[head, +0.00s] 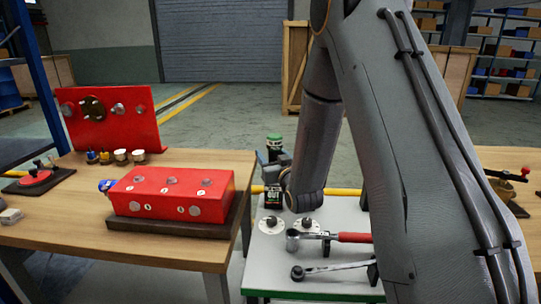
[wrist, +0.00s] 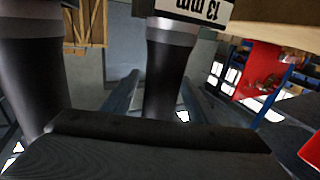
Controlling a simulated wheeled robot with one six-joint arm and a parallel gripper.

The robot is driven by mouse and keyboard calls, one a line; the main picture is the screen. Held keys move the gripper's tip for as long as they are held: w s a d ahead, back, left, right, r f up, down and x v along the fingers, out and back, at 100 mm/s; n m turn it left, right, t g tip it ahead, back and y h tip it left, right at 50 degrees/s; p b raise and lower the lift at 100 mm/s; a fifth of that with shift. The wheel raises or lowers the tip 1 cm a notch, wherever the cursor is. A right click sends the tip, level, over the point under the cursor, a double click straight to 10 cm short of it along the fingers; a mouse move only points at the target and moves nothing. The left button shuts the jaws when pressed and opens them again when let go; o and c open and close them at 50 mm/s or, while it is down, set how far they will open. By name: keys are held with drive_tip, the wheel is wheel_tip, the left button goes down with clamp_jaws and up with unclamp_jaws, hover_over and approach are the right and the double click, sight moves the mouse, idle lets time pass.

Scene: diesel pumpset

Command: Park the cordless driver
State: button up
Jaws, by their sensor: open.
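I cannot make out the cordless driver for certain. In the wrist view a dark, tapering grip-like shape (wrist: 165,75) stands between my open gripper's fingers (wrist: 160,98), below a white label reading 13 mm upside down (wrist: 195,8). It may be the driver's handle; I cannot tell whether the fingers touch it. A second dark shape (wrist: 32,80) is at the left. In the head view my gripper (head: 272,165) is at the far edge of the grey cart top (head: 330,210), beside a dark container with a green cap (head: 275,139). My arm hides much of the cart's right side.
On the cart lie a red-handled tool (head: 345,237), a ratchet (head: 330,268) and two round knobs. The wooden bench (head: 60,230) at left holds a red block (head: 170,192) and a red panel (head: 110,118). Another bench (head: 515,160) is at right.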

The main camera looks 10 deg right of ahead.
drive_tip(key=shift+s+f, duration=0.1)
drive_tip(key=s+b, duration=0.1)
drive_tip(key=s, duration=0.6)
drive_tip(key=shift+s+d, duration=0.3)
drive_tip(key=shift+d, duration=0.1)
